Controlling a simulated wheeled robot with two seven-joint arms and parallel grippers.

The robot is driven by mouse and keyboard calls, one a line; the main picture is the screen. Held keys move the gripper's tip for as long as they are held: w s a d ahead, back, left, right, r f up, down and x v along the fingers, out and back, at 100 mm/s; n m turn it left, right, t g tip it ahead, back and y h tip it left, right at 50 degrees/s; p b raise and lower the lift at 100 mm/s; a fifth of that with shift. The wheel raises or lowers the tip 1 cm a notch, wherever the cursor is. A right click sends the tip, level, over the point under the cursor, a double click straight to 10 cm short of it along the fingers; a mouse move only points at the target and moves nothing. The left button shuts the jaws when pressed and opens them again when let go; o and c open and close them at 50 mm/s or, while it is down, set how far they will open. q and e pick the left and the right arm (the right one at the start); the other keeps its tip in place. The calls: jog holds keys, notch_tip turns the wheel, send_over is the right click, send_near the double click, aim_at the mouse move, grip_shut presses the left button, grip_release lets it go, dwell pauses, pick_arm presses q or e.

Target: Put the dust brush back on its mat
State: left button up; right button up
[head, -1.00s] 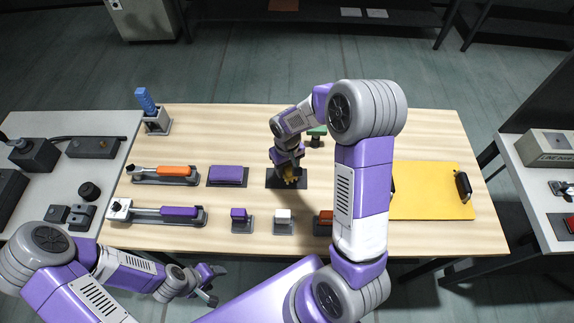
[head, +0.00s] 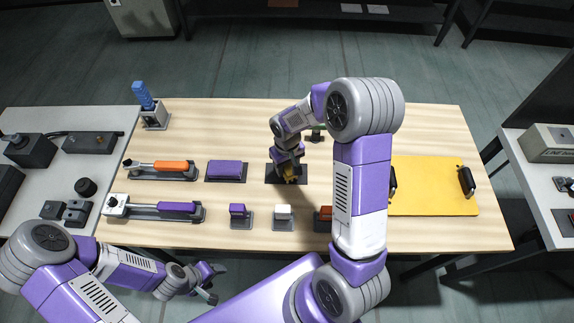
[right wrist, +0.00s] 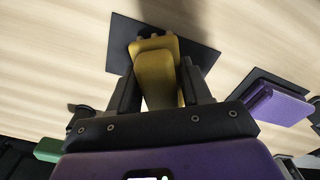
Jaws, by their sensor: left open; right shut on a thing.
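My right gripper (head: 288,172) is shut on a yellow object, which looks like the dust brush (right wrist: 155,70). It sits over a dark flat mat (head: 273,179). In the right wrist view the brush lies between the two fingers and the mat (right wrist: 205,52) spreads out behind and beside it. I cannot tell whether the brush touches the mat. The arm and gripper hide part of both in the head view. My left gripper (head: 211,286) is open and empty, in front of the table's near edge.
A purple block on a dark base (head: 226,170) stands just left of the mat. Small blocks on stands (head: 283,216) are in front. A yellow board with black handles (head: 430,187) lies to the right. An orange-handled tool (head: 170,165) lies further left.

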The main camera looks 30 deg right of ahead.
jog(key=shift+f+b, duration=0.5)
jog(key=shift+f, duration=0.1)
dwell(1.0)
jog(key=o, duration=1)
jog(key=shift+r, duration=0.1)
jog(key=shift+r+p, duration=3.1)
jog(key=shift+r, duration=0.85)
notch_tip(320, 180, up, 8)
jog(key=p, duration=0.1)
jog(key=shift+f, duration=0.25)
